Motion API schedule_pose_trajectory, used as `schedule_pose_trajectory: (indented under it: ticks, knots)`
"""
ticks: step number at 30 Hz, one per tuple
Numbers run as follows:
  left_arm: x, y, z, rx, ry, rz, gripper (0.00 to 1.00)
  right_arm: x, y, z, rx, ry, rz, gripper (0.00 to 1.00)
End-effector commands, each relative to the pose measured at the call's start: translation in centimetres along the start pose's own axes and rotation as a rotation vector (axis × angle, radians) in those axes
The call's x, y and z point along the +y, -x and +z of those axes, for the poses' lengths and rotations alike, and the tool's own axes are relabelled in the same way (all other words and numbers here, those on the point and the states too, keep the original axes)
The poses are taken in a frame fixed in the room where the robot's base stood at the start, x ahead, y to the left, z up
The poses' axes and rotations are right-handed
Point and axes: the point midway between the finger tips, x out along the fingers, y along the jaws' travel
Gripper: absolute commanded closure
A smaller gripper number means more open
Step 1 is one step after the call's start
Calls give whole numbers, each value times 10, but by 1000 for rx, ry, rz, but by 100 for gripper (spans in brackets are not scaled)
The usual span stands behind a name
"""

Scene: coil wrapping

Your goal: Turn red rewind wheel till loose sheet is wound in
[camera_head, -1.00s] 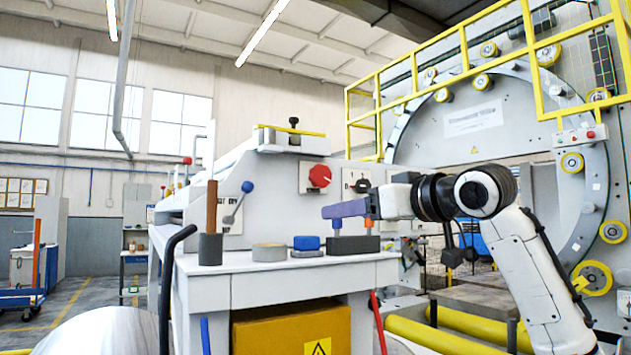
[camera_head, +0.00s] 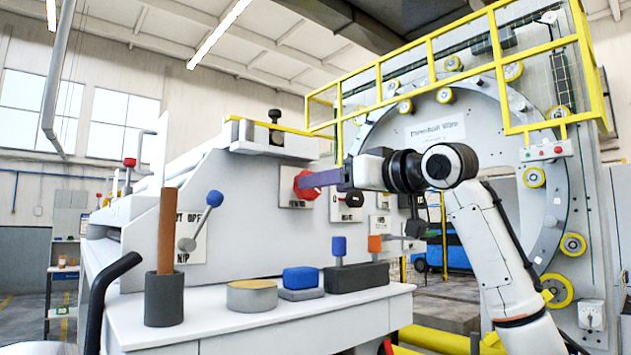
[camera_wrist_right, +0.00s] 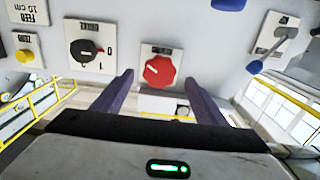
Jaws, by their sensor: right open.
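The red rewind wheel (camera_head: 306,186) sits on a white plate on the machine's grey side panel. In the head view the tips of my right gripper (camera_head: 322,179) overlap its right part. In the right wrist view the red wheel (camera_wrist_right: 159,70) lies just beyond and between the two purple fingers of the right gripper (camera_wrist_right: 160,88), which are apart with nothing between them. I cannot tell whether they touch the wheel. My left gripper is not in view. No loose sheet can be made out.
A black rotary switch (camera_wrist_right: 87,52) is beside the wheel. A blue-knobbed lever (camera_head: 214,198) is on the panel to the left. The white bench (camera_head: 255,325) below carries a tape roll (camera_head: 252,296), a blue block (camera_head: 300,278) and a dark cup (camera_head: 164,300) with a brown rod.

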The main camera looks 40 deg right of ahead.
Motion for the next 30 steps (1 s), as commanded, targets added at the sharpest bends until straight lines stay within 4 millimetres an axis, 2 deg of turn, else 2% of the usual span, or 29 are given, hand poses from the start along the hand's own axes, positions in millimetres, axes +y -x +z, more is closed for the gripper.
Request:
schedule_pose_trajectory:
  ticks: [3, 7, 18, 20, 26, 30]
  knots:
    - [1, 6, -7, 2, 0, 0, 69, 0, -20, -2, -3, -1, 0, 34]
    - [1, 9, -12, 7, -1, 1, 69, 0, -34, -1, -1, 0, 0, 34]
    - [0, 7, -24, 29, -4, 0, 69, 0, -42, 0, 0, 1, 1, 34]
    - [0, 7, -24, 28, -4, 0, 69, 0, -42, 0, 0, 1, 1, 41]
    - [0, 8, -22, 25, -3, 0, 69, 0, -42, 0, 1, 1, 0, 75]
    - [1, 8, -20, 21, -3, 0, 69, 0, -41, 0, 1, -3, 0, 75]
